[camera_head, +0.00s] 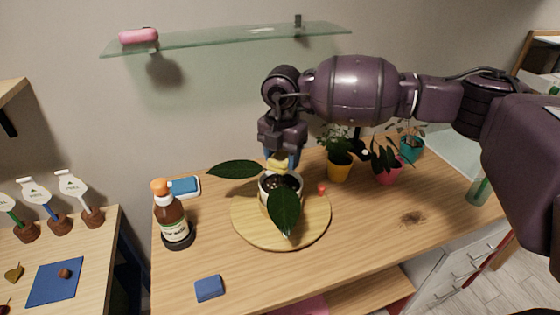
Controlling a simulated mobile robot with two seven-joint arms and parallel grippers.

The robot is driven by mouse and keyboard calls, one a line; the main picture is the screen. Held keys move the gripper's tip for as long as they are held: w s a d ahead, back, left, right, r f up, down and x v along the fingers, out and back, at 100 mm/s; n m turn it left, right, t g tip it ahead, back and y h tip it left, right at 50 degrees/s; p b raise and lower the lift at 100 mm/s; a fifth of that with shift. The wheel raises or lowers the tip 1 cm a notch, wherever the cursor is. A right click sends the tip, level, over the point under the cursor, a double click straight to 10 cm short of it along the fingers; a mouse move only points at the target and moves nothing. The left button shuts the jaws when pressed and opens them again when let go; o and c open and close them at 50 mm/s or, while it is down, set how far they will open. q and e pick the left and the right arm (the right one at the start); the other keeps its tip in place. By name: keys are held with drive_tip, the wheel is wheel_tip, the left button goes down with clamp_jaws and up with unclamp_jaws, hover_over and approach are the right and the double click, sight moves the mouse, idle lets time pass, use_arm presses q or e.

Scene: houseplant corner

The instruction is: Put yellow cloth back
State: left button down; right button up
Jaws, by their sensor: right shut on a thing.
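My right gripper (280,158) points down just behind and above the white pot (268,193) of the large-leaved plant. It is shut on the yellow cloth (278,166), a small yellow piece showing under the fingers. The plant's pot stands on a round wooden board (247,229) on the table, and its leaves partly cover the pot. Whether the cloth touches the pot or the plant I cannot tell. My left gripper is not in view.
An orange-capped brown bottle (172,218) and a blue-and-white box (184,187) stand left. A blue cloth (209,288) lies in front. A yellow pot (340,167), a pink pot (387,172) and a teal pot (411,149) stand right. A glass shelf (230,38) hangs above.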

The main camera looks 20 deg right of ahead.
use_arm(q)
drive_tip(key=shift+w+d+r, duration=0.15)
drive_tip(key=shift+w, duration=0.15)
use_arm(e)
drive_tip(key=shift+d, duration=0.1)
